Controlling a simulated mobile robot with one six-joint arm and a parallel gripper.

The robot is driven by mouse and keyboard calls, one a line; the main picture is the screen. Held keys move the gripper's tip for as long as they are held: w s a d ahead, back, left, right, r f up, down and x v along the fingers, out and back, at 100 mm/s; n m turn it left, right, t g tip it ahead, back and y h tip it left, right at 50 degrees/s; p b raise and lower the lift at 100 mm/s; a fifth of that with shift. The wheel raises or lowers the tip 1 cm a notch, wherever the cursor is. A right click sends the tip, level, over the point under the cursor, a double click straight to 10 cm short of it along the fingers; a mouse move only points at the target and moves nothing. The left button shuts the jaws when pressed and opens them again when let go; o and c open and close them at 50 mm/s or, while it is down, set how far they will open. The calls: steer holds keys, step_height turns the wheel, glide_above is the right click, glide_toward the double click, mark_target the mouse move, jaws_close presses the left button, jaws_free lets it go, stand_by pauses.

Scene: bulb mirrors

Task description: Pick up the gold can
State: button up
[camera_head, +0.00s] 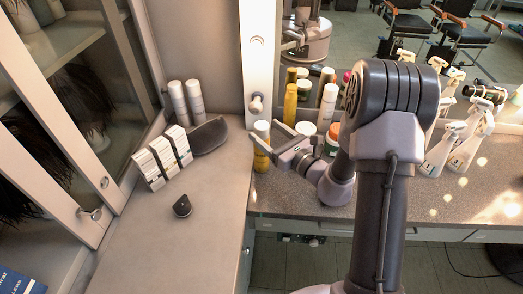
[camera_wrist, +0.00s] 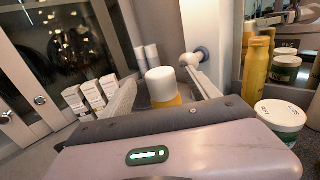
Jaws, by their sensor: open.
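The gold can (camera_head: 261,161), upright with a white cap, stands at the left end of the grey counter, near the corner. My gripper (camera_head: 263,143) is open, with its fingers reaching around the can's upper part in the head view. In the wrist view the gold can (camera_wrist: 168,103) shows its white cap and a bit of gold body between the two spread fingers. Its lower part is hidden there behind the gripper body. I cannot tell whether either finger touches it.
A yellow bottle (camera_head: 290,104) and a white-lidded green jar (camera_wrist: 280,118) stand to the right. White spray bottles (camera_head: 455,145) are further right. Small white boxes (camera_head: 162,157), two white cans (camera_head: 186,102) and a dark object (camera_head: 182,206) are on the left counter, whose front is clear.

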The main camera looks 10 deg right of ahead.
steer(key=shift+x, duration=0.85)
steer(key=shift+s+d, duration=0.1)
jaws_close()
